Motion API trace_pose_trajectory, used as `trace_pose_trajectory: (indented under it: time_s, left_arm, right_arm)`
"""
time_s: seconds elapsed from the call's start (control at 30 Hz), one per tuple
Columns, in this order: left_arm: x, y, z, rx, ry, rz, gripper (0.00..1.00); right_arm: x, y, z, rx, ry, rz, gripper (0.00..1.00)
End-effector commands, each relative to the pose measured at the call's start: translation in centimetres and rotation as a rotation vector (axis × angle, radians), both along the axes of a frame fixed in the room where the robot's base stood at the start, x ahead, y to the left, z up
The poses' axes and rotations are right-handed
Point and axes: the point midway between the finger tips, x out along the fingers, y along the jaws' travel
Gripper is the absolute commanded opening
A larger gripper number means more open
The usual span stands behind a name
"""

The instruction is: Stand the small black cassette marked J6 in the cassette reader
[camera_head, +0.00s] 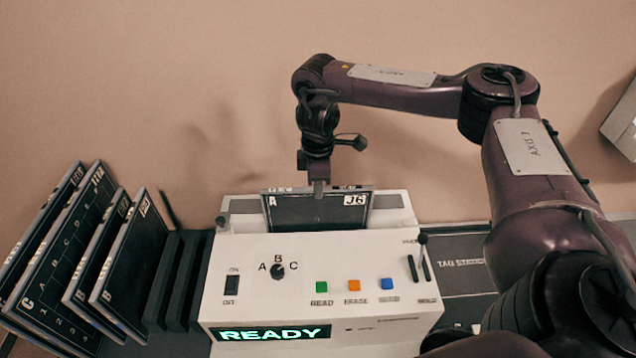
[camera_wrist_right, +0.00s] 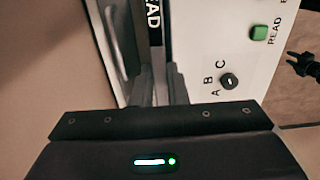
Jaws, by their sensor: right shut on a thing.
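The small black cassette marked J6 (camera_head: 318,212) stands upright at the back of the white cassette reader (camera_head: 240,290), its marked face toward the head camera. Its lower edge meets the reader's top; I cannot tell how deep it sits. My right gripper (camera_head: 318,188) comes down from above and is shut on the cassette's top edge near the middle. In the right wrist view a narrow black edge with white letters ending in AD (camera_wrist_right: 154,25) runs up from between the fingers (camera_wrist_right: 160,90). It looks like the cassette's top edge. My left gripper is not in view.
Several larger black cassettes (camera_head: 130,250) lean in a dark slotted rack (camera_head: 185,280) left of the reader; some slots are empty. The reader has a knob (camera_head: 278,271), coloured buttons, a small lever (camera_head: 422,240) at right and a lit READY display (camera_head: 270,334). The wall is close behind.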

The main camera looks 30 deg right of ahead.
Motion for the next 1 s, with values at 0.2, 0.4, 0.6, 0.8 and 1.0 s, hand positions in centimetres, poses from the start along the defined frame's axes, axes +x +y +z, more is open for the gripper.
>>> trace_pose_trajectory:
  time_s: [0.2, 0.4, 0.6, 0.8, 1.0]
  left_arm:
    - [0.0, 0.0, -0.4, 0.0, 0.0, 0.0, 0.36]
    - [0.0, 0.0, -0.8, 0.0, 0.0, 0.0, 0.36]
    - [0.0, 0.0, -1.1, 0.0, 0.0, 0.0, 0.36]
    - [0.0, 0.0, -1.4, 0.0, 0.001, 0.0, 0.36]
    - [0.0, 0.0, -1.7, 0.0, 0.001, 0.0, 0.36]
  right_arm:
    - [0.0, 0.0, -0.8, 0.002, -0.001, 0.0, 0.0]
    - [0.1, 0.0, -1.4, 0.001, -0.002, 0.0, 0.0]
    - [0.1, 0.0, -2.1, 0.002, -0.002, 0.0, 0.0]
    - [0.1, 0.0, -2.7, 0.001, -0.002, 0.0, 0.0]
    - [0.1, 0.0, -3.3, 0.001, -0.003, 0.0, 0.0]
